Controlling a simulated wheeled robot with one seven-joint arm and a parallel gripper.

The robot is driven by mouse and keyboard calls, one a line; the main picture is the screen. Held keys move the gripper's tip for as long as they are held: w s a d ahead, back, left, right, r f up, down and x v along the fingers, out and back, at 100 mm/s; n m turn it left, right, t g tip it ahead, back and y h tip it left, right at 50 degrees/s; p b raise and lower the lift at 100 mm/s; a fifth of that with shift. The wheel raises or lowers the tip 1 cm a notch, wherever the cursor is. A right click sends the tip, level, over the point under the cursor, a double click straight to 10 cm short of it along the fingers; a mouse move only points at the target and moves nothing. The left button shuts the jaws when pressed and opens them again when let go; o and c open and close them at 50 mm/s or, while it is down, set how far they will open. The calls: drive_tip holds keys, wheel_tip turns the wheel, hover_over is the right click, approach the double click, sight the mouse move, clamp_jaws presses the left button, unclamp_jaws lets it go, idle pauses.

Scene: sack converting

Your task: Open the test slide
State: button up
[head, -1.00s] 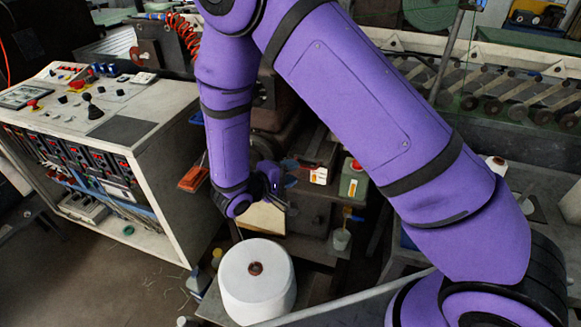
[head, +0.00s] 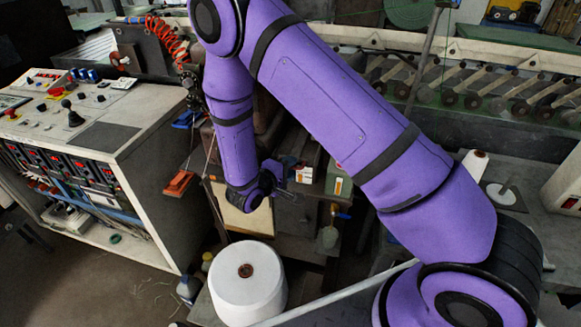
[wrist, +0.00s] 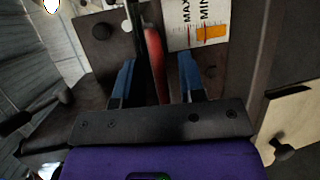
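My gripper (head: 282,176) is in front of a dark machine block at mid-picture in the head view. In the wrist view its two blue fingers (wrist: 158,80) stand apart. A dark upright rod and a red handle-like piece (wrist: 156,62) show between them; I cannot tell whether either is touched. A white scale plate marked MAX and MIN (wrist: 190,22), with an orange band, lies beyond the right finger. I cannot tell for certain which part is the test slide. A cream panel with a black knob (wrist: 284,148) is at the lower right.
A white yarn cone (head: 247,285) stands below my gripper in the head view. A control console (head: 95,140) is at the left, with an orange-red piece (head: 178,184) hanging beside it. A dark knob (wrist: 66,97) sticks out at the left in the wrist view.

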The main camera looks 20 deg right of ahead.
drive_tip(key=shift+w+d+f, duration=0.1)
drive_tip(key=shift+w+d, duration=0.1)
drive_tip(key=shift+d, duration=0.15)
drive_tip(key=shift+c, duration=0.3)
clamp_jaws()
drive_tip(key=s+a, duration=0.8)
drive_tip(key=s, duration=0.3)
drive_tip(key=s+a, duration=0.9)
drive_tip(key=s, duration=0.3)
drive_tip(key=shift+s, duration=0.3)
drive_tip(key=shift+o, duration=0.3)
unclamp_jaws()
